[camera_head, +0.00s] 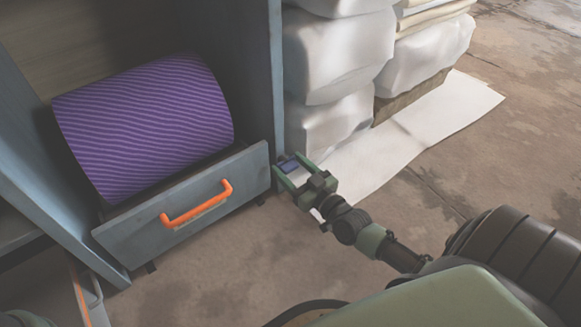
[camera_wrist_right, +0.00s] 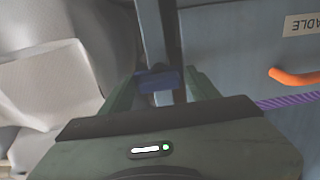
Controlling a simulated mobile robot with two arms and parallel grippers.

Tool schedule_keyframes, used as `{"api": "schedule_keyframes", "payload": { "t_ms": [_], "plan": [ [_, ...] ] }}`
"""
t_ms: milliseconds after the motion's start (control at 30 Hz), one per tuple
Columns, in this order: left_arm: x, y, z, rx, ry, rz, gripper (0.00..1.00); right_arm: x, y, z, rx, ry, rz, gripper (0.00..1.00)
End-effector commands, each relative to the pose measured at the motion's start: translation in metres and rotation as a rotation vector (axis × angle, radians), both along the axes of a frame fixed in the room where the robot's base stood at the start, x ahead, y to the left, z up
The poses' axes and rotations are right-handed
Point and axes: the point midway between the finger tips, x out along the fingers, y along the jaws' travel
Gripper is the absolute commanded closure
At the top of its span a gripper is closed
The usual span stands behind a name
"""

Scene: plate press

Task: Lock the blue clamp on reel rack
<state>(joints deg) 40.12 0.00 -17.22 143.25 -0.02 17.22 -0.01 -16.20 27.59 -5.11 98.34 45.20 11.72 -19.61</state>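The blue clamp (camera_head: 289,166) sits at the foot of the reel rack's right post (camera_head: 276,75), beside the front panel's right end. My right gripper (camera_head: 292,170) is at the clamp, with one finger on each side of it. In the right wrist view the clamp (camera_wrist_right: 158,82) lies between the fingertips of my right gripper (camera_wrist_right: 160,84) and fills most of the gap. Whether the fingers press on it cannot be told. A purple striped reel (camera_head: 145,125) lies in the rack behind the front panel (camera_head: 130,235). My left gripper is not in view.
An orange handle (camera_head: 197,204) sticks out of the front panel and shows in the right wrist view (camera_wrist_right: 293,77). White wrapped bundles (camera_head: 330,60) stand right of the post, close to my right gripper. A white sheet (camera_head: 420,135) lies on the floor. The floor before the rack is clear.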

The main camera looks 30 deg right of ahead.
Motion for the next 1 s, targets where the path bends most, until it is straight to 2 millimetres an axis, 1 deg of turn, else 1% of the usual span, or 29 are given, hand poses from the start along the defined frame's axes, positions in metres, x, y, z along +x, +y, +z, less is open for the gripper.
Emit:
{"api": "schedule_keyframes", "payload": {
  "t_ms": [33,67,100,167,400,567,767,1000],
  "plan": [
    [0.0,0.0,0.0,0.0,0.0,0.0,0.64,0.0,0.0,0.0,0.0,0.0,0.0,0.57],
    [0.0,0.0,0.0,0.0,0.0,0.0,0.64,0.0,0.0,0.0,0.0,0.0,0.0,0.65],
    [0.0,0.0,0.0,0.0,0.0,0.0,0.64,0.0,0.0,0.0,0.0,0.0,-0.001,0.76],
    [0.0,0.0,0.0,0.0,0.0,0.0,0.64,0.0,-0.001,0.0,-0.001,0.0,-0.001,0.92],
    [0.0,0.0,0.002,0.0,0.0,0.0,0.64,0.0,-0.002,0.0,0.012,0.002,-0.004,0.91],
    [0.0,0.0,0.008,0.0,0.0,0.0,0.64,0.0,-0.004,0.001,0.065,0.006,-0.005,0.91],
    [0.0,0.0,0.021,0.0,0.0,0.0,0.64,0.0,-0.005,0.002,0.195,0.017,-0.006,0.91],
    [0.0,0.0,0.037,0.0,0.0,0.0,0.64,0.001,-0.007,0.003,0.418,0.033,-0.008,0.91]
  ]
}}
